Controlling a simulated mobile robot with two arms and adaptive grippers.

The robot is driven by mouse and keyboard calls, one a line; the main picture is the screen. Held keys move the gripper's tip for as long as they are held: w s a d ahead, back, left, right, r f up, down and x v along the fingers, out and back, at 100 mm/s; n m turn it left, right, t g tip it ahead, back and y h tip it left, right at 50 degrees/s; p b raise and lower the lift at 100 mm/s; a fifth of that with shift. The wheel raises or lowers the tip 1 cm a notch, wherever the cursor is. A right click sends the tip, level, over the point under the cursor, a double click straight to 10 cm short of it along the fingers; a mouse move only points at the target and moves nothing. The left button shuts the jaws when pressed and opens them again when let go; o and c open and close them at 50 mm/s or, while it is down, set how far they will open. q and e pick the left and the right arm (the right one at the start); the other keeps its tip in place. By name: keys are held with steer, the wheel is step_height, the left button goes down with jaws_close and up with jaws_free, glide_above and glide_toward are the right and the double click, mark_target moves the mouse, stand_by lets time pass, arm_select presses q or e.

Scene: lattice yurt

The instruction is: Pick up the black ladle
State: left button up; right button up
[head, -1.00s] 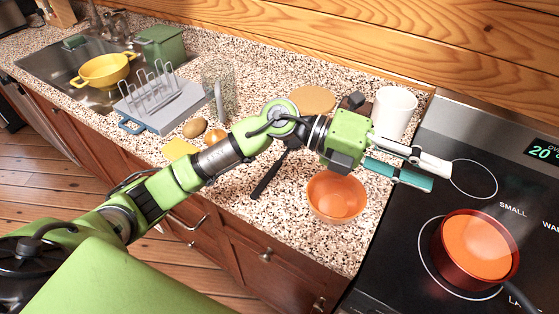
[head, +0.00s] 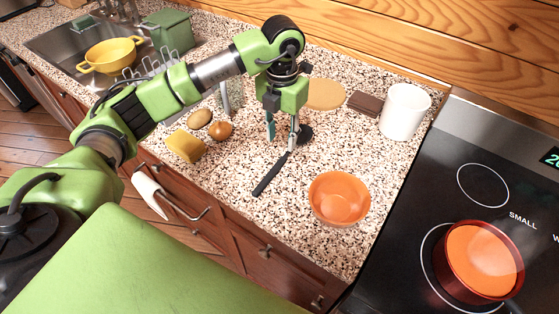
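The black ladle (head: 272,176) lies on the speckled counter, its handle toward the front edge and its dark bowl end at the back right. My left gripper (head: 282,142) points down over the counter near the bowl end of the ladle. Its two fingers, one teal and one pale, are apart with nothing held between them. The pale finger is close to the ladle's upper part; I cannot tell whether it touches. My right gripper is not in view.
An orange bowl (head: 339,198) stands right of the ladle. A white canister (head: 404,111), a brown block (head: 364,103) and a round board (head: 325,94) are behind. A yellow sponge (head: 186,146), a potato (head: 199,118) and an onion (head: 221,131) lie left. A red pot (head: 478,262) sits on the stove.

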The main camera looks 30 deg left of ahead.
mark_target(279, 163)
arm_select(q)
step_height(279, 163, down, 3)
steer(key=f+p, duration=0.1)
steer(key=f, duration=0.1)
steer(key=s+f+p, duration=0.1)
steer(key=f+p, duration=0.1)
steer(key=shift+a+f, duration=0.1)
steer(key=shift+f, duration=0.15)
steer(key=shift+w+f, duration=0.1)
steer(key=shift+f, duration=0.3)
jaws_close()
